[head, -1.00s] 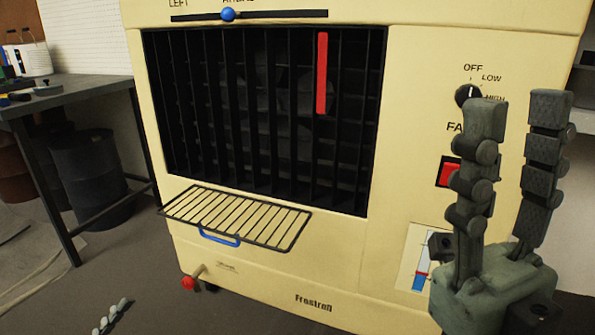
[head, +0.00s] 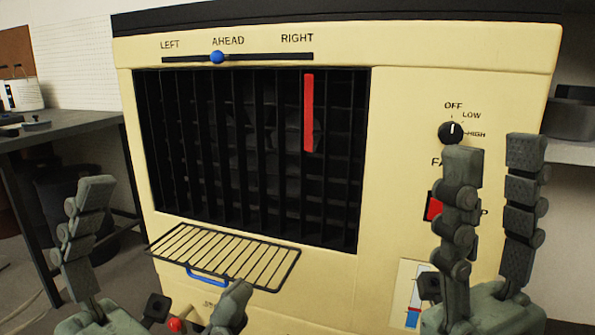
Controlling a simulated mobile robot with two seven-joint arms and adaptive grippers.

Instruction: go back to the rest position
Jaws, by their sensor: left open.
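My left gripper (head: 167,238) is at the lower left of the head view, in front of the cream cooler (head: 395,200). Its two fingers are spread wide apart and nothing is between them. One finger stands left of the wire rack and the other overlaps the rack's lower edge. My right gripper (head: 494,156) points up at the right, in front of the cooler's control panel. Its two fingers stand apart with an empty gap. It partly covers the red switch (head: 434,206) and the fan lettering.
The cooler has a black louvred grille (head: 250,150) with a red strip (head: 309,112), a slider with a blue knob (head: 217,57), a dial (head: 452,133) pointing to OFF and a wire rack (head: 225,253) with a blue handle. A dark workbench (head: 60,128) stands at the left.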

